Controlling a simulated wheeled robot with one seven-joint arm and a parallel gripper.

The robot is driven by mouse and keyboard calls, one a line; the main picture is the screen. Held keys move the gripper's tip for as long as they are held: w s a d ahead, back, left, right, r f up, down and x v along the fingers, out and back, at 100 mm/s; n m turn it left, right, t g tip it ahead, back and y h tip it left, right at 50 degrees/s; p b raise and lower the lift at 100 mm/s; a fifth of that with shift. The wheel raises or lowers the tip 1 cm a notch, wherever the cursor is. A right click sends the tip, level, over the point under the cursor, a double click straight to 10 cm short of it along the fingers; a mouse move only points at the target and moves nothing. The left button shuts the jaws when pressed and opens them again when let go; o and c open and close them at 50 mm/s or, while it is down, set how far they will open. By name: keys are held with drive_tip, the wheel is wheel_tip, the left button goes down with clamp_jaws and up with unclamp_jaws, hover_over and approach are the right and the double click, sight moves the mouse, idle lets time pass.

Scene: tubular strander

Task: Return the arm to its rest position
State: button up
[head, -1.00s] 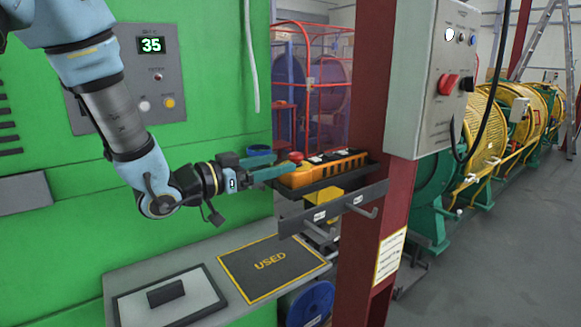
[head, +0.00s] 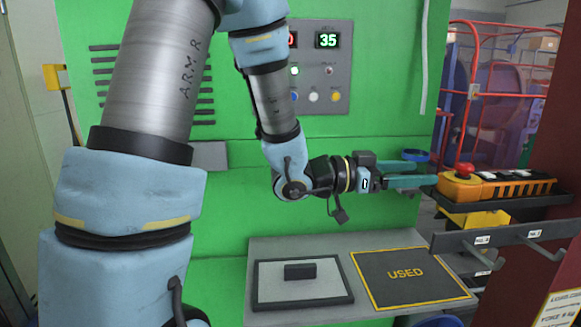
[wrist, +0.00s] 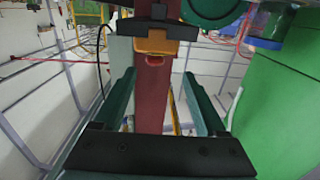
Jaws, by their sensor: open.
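My gripper (head: 434,174) shows in the head view at the end of my outstretched arm, pointing right. Its two teal fingers are apart with nothing held between them. The orange pendant (head: 500,188), with a red mushroom button (head: 464,170), lies on a dark shelf (head: 530,203) just beyond the fingertips. Whether the tips touch it I cannot tell. In the wrist view, my gripper (wrist: 159,76) is open, and the pendant's orange end (wrist: 155,46) is ahead between the fingers, in front of a red post (wrist: 149,100).
A grey bench (head: 300,248) below holds a framed pad (head: 270,290) and a mat marked USED (head: 405,290). A green wall with a control panel (head: 322,75) stands behind my arm. Hooks (head: 545,246) stick out below the shelf. A blue ring (head: 416,155) sits behind the fingers.

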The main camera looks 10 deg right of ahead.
drive_tip(key=w+a+f+n+t+y, duration=0.4)
drive_tip(key=w+a+y, duration=0.1)
drive_tip(key=w+a, duration=0.35)
drive_tip(key=w+a+f+n+t+y, duration=0.45)
drive_tip(key=w+a, duration=0.25)
drive_tip(key=a, duration=0.2)
drive_tip(key=s+a+f+n+y, duration=0.1)
drive_tip(key=a+f+n+y, duration=0.15)
drive_tip(key=a, duration=0.25)
drive_tip(key=a+f+n+y, duration=0.1)
drive_tip(key=a+y, duration=0.2)
drive_tip(key=a, duration=0.3)
drive_tip(key=s+a+f+n+g+y, duration=0.2)
drive_tip(key=s+a+n+g, duration=0.3)
drive_tip(key=s+a, duration=0.3)
drive_tip(key=s+g, duration=0.1)
drive_tip(key=s, duration=0.2)
drive_tip(key=shift+a+f+y, duration=0.25)
drive_tip(key=shift+a+y, duration=0.05)
drive_tip(key=shift+a, duration=0.1)
drive_tip(key=shift+o, duration=0.4)
